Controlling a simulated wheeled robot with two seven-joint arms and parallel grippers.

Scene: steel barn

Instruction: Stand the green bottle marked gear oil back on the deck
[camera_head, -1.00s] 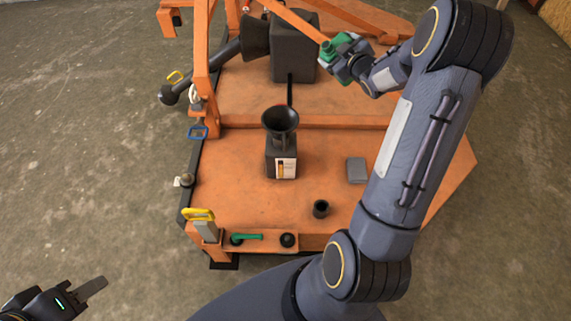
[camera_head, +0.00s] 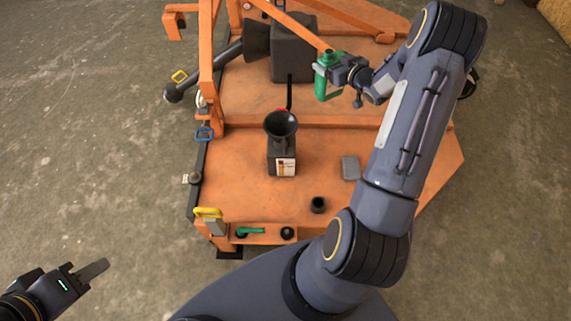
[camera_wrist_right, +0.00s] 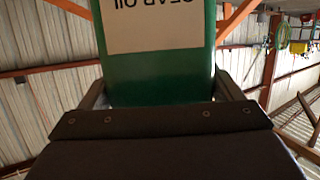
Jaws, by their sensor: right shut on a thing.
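The green bottle (camera_head: 327,78) is held up near the back of the orange deck (camera_head: 235,188), just in front of the dark gearbox block. In the head view it looks roughly upright. My right gripper (camera_head: 338,70) is shut on it from the right. In the right wrist view the green bottle (camera_wrist_right: 155,75) fills the space between the fingers, and its pale label reads GEAR OIL upside down. Its base and any gap to the deck cannot be made out. My left gripper (camera_head: 92,272) is over the floor at lower left, away from the deck; its opening is unclear.
A dark container with a black funnel (camera_head: 281,125) stands mid-deck. A grey block (camera_head: 350,168) and a small black cup (camera_head: 318,205) are on its right. The gearbox block (camera_head: 293,52) and orange beams crowd the back. Bare deck lies left of the funnel.

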